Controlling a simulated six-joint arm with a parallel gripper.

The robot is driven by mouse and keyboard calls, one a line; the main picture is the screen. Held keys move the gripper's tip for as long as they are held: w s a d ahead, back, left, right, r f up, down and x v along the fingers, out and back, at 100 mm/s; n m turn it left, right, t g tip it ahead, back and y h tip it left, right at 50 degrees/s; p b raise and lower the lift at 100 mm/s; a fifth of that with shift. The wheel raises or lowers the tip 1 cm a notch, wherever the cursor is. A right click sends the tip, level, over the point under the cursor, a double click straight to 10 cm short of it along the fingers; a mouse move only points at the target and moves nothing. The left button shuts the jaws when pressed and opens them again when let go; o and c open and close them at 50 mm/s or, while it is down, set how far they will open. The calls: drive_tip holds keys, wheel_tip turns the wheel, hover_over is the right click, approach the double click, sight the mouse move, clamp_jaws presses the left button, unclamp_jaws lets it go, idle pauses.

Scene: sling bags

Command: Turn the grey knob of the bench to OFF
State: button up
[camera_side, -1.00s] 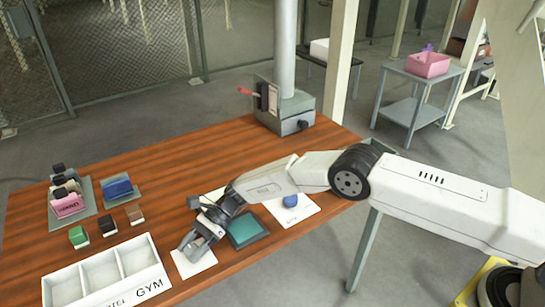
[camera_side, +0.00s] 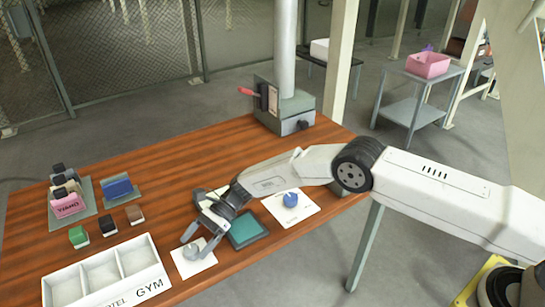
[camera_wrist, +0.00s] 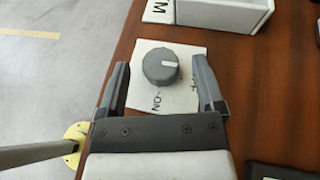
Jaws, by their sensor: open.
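The grey knob (camera_wrist: 158,68) sits on a white card (camera_wrist: 180,100) near the table's front edge. Its white pointer line points right in the wrist view. "ON" is printed on the card below the knob; another label at right is partly hidden by a finger. In the side view the knob (camera_side: 194,251) shows just below my fingers. My gripper (camera_wrist: 163,80) is open, with one finger on each side of the knob and a gap to both. In the side view my gripper (camera_side: 198,238) reaches down toward the card; its exact height above it is unclear.
A white tray (camera_side: 154,268) marked GYM stands left of the card. A dark green pad (camera_side: 248,229) and a blue knob (camera_side: 290,199) on another white card lie to the right. Several small blocks and stamps stand at the left. A grey box with a red lever (camera_side: 280,112) stands behind.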

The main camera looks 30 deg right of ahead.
drive_tip(key=shift+v, duration=2.9)
drive_tip(key=shift+r, duration=0.1)
drive_tip(key=shift+d+r+h, duration=0.25)
drive_tip(key=shift+d+h, duration=0.05)
drive_tip(key=shift+d, duration=0.2)
drive_tip(key=s+d+r+n+h, duration=0.1)
drive_tip(key=d, duration=0.1)
drive_tip(key=s+d+r+n+t+h, duration=0.1)
drive_tip(key=d, duration=0.2)
drive_tip(key=s+d+r+n+h, duration=0.1)
drive_tip(key=d+h, duration=0.1)
drive_tip(key=d, duration=0.1)
drive_tip(key=shift+r+t, duration=0.25)
drive_tip(key=shift+t, duration=0.15)
drive_tip(key=s+d+r+n+t+h, duration=0.1)
drive_tip(key=s+d+r+n+h, duration=0.1)
drive_tip(key=s+d+n, duration=0.2)
drive_tip(key=s+d+r+n+t+h, duration=0.2)
drive_tip(key=s+d+r+n+h, duration=0.1)
drive_tip(key=s+d, duration=0.6)
drive_tip(key=s+d+r+n+t+h, duration=0.1)
drive_tip(key=s+d+r+n+h, duration=0.1)
drive_tip(key=s+d, duration=0.5)
drive_tip(key=shift+s+d+r+n+t+h, duration=0.25)
drive_tip(key=shift+s+n+h, duration=0.45)
drive_tip(key=shift+s+n, duration=0.65)
drive_tip(key=shift+w, duration=0.15)
